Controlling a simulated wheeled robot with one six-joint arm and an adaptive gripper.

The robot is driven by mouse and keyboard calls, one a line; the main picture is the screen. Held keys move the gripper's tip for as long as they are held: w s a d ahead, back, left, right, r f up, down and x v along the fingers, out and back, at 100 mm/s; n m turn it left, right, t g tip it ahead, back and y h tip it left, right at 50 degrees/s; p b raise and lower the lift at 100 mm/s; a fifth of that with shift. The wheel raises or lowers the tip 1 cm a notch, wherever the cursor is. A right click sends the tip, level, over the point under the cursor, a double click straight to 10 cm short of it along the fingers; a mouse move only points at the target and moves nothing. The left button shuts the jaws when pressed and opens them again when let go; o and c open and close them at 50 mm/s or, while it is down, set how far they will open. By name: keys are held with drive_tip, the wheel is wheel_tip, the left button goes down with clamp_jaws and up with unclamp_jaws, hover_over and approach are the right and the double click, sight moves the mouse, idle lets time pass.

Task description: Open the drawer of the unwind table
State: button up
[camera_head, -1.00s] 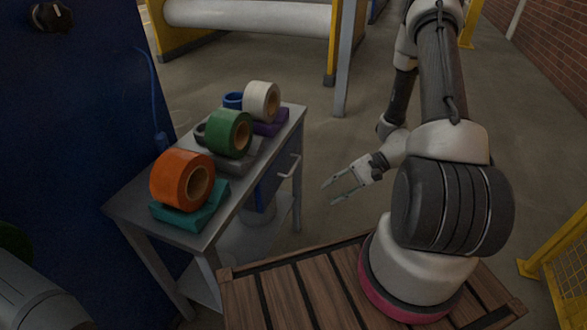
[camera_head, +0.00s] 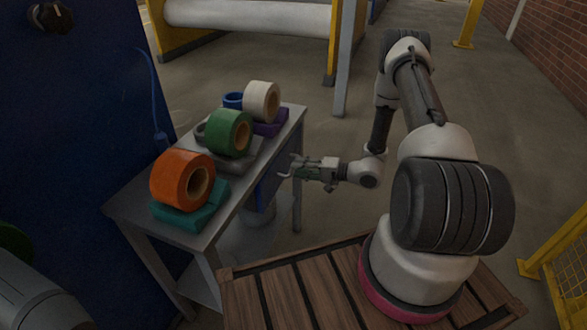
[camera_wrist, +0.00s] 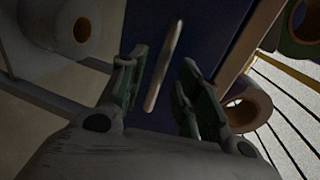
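The unwind table (camera_head: 140,207) is a grey metal table on the left in the head view. Its blue drawer (camera_head: 268,186) is under the right side of the top and looks shut. In the wrist view the blue drawer front (camera_wrist: 205,32) carries a pale bar handle (camera_wrist: 163,66). My gripper (camera_head: 292,167) is beside the drawer front, pointing left at it. In the wrist view my gripper (camera_wrist: 155,88) is open, with the handle between its two fingers. Whether a finger touches the handle I cannot tell. In the head view my gripper hides the handle.
On the table top stand an orange roll (camera_head: 181,178), a green roll (camera_head: 229,132) and a white roll (camera_head: 261,101) on coloured holders. A blue cabinet (camera_head: 70,120) stands to the left.

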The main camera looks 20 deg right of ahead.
drive_tip(key=shift+x, duration=1.55)
clamp_jaws()
drive_tip(key=f+v, duration=0.2)
drive_tip(key=v, duration=0.8)
drive_tip(key=f+v, duration=0.2)
drive_tip(key=v, duration=0.9)
drive_tip(key=shift+s+d+f, duration=0.15)
drive_tip(key=shift+s+d, duration=0.35)
unclamp_jaws()
